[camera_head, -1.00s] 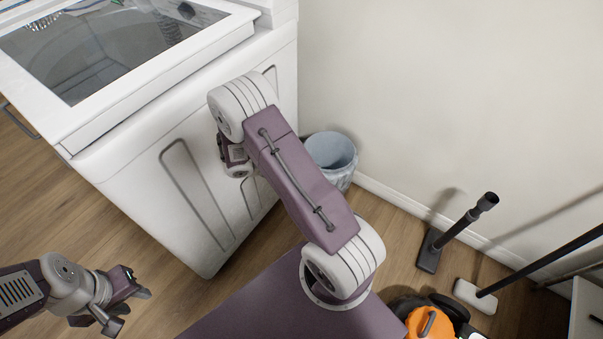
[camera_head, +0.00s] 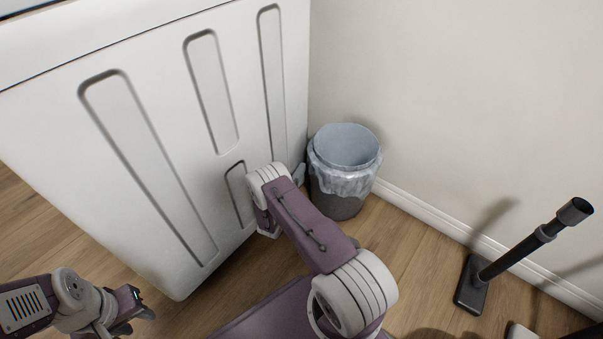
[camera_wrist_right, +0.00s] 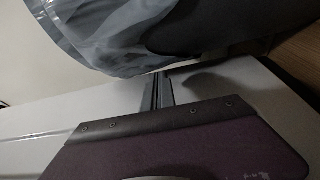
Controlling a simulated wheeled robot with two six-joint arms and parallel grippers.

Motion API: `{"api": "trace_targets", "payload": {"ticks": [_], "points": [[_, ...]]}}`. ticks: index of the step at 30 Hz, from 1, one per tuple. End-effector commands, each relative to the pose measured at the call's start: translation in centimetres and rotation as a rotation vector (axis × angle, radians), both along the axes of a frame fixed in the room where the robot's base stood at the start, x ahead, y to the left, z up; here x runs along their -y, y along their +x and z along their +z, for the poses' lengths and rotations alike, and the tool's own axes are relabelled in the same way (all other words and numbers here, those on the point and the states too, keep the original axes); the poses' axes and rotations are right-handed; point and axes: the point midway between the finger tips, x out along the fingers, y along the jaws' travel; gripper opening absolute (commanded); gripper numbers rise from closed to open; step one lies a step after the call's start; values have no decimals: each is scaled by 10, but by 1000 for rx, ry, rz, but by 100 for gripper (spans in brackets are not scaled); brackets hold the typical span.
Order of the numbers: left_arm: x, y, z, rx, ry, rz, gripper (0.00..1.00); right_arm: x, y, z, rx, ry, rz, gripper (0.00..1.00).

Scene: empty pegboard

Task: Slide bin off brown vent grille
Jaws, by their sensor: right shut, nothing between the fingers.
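The bin (camera_head: 334,184) is a grey-blue bucket with a clear plastic liner and a darker base. It stands upright on the wood floor in the corner between the white appliance and the wall. My right gripper (camera_head: 299,174) is low beside the bin's left side, mostly hidden behind my arm. In the right wrist view its fingers (camera_wrist_right: 158,90) are shut and empty, just below the lined bin (camera_wrist_right: 120,35); contact is unclear. My left gripper (camera_head: 138,318) is at the lower left, far from the bin, its jaw state unclear. No brown vent grille shows.
The white appliance (camera_head: 165,75) with recessed panels stands close on the bin's left. The wall's baseboard (camera_head: 420,218) runs behind and to the right. A black upright tool (camera_head: 520,252) stands further right. Wood floor (camera_head: 415,265) is clear between bin and tool.

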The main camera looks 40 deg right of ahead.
Motion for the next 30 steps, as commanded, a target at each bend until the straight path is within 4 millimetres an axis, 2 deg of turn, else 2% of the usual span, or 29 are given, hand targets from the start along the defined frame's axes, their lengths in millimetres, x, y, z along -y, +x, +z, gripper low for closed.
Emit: {"api": "trace_targets", "payload": {"ticks": [1, 4, 9, 13, 25, 28, 30], "points": [[0, 0, -16, 0, 0, 0, 36, 10, 6, -8, 4, 0, -4, 0], [0, 0, -29, -1, 0, 0, 36, 27, 16, -8, 2, 0, -5, 0], [0, 0, -45, -1, 0, 0, 36, 49, 31, -5, 3, -1, -3, 0], [0, 0, -49, -1, 0, 0, 36, 57, 36, -3, -1, -1, -2, 0], [0, 0, -46, -1, 0, 0, 36, 60, 36, 0, -4, 0, -1, 0], [0, 0, -30, -1, 0, 0, 36, 64, 23, 5, -8, 0, -5, 0], [0, 0, -13, -1, 0, 0, 36, 68, 5, 8, -10, -1, -7, 0]]}}
